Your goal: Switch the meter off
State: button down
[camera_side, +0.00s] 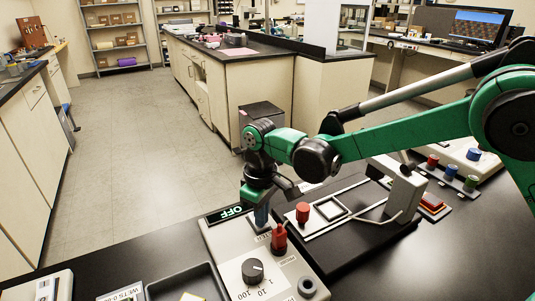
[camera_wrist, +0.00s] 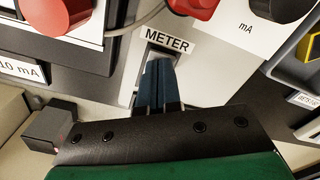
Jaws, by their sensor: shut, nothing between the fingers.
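The meter (camera_side: 228,245) is a pale grey box at the lower middle of the side view. Its small dark display (camera_side: 230,213) reads "OFF" in light letters. My gripper (camera_side: 261,222) points down over the far end of the box, beside the display. In the wrist view my gripper (camera_wrist: 158,65) has its two dark blue fingers together, with nothing held. The tips are just below the "METER" label (camera_wrist: 167,40), at a recess in the panel. The fingers hide most of the recess, so the switch and any contact cannot be made out.
A red post (camera_side: 279,238) stands close beside my fingers. A black knob (camera_side: 253,271) marked 1, 10, 100 is nearer the camera. A black stage with a white frame (camera_side: 330,209) is to the right. A dark tray (camera_side: 187,283) lies to the left.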

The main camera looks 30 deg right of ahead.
jog(key=shift+r, duration=3.5)
